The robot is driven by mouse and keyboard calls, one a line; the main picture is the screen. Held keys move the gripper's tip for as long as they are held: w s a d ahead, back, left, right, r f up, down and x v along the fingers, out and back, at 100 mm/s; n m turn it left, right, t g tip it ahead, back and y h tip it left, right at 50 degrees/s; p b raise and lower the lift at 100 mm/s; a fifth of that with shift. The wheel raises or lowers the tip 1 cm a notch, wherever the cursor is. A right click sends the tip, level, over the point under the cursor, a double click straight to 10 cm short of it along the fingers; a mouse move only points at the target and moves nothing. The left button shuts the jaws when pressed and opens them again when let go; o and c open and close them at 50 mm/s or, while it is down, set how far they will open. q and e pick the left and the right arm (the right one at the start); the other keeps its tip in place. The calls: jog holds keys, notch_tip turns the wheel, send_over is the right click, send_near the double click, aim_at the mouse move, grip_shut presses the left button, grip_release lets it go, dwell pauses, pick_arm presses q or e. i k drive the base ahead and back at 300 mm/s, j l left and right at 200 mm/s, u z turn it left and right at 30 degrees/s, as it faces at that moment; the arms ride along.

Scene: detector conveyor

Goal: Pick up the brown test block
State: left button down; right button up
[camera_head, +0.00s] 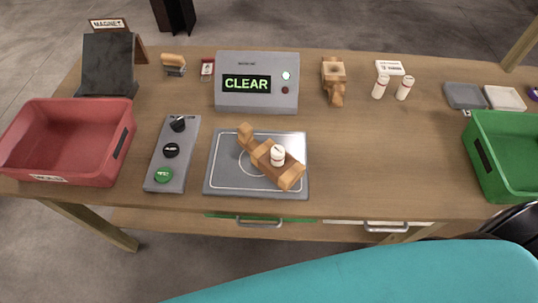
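A brown wooden block (290,174) with lighter tan ends lies at an angle on the grey detector plate (218,184). A tan wooden piece (246,135) adjoins its upper left end. A small white capped bottle (278,156) overlaps the block in the picture; I cannot tell whether it stands on it. A second tan wooden object (334,75) is at the back, right of the display box. I cannot tell for sure which one is the brown test block. Neither of my grippers is in view.
A grey display box (257,101) reads CLEAR. A button panel (158,175) stands left of the plate. A red bin (68,140) is at left, a green bin (500,155) at right. Two white bottles (381,87) stand behind. The table right of the plate is clear.

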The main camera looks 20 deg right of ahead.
aim_at(285, 176)
jog(key=k+l+z, duration=0.15)
jog(key=l, duration=0.4)
jog(key=k+l+z, duration=0.2)
jog(key=l, duration=0.35)
jog(key=l+z, duration=0.15)
jog(key=l, duration=0.4)
jog(key=i, duration=0.05)
